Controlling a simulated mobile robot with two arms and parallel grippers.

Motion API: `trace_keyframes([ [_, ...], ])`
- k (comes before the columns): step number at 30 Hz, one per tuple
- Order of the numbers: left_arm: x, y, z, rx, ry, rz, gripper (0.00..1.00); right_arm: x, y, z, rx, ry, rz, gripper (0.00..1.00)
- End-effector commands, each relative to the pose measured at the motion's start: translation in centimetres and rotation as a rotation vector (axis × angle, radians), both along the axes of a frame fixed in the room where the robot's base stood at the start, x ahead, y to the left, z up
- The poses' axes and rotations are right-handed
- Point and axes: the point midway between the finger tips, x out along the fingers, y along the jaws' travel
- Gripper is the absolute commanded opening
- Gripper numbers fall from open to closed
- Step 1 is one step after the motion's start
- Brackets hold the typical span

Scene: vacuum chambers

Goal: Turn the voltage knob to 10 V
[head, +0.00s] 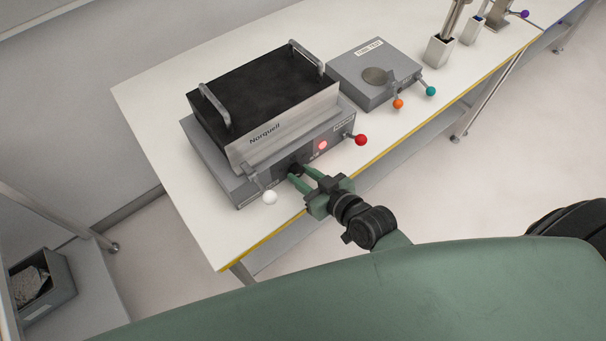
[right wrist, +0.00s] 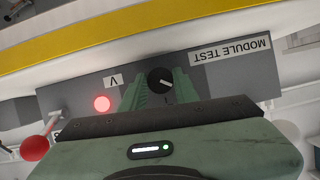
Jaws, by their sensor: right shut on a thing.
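The voltage knob (right wrist: 160,81) is a black round knob with a white pointer line, on the grey front panel of the device (head: 229,189). In the right wrist view it sits between the two green fingers of my right gripper (right wrist: 160,90), beside a "V" label (right wrist: 113,80). In the head view my right gripper (head: 297,178) reaches the front panel, shut on the knob (head: 295,168), which is partly hidden. The scale marks around the knob are too small to read. My left gripper is not in view.
A lit red lamp (head: 322,145), a red-balled lever (head: 361,140) and a white-balled lever (head: 269,197) are on the device front. A grey box (head: 350,75) with orange and teal levers stands to the right. The table (head: 150,110) has a yellow front edge.

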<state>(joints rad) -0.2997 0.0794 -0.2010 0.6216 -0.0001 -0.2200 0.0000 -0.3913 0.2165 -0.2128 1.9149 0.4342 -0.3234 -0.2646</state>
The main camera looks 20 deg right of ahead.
Motion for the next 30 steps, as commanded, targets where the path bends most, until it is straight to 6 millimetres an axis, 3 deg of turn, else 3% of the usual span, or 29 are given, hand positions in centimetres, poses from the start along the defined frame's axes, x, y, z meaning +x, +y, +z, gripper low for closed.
trace_keyframes([
  [11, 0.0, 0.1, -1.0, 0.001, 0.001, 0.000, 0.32, 0.1, -0.3, -0.3, 0.276, 0.101, 0.004, 0.00],
  [30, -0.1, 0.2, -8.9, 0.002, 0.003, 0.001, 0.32, 0.2, -0.5, -0.9, 0.781, 0.283, 0.002, 0.00],
])
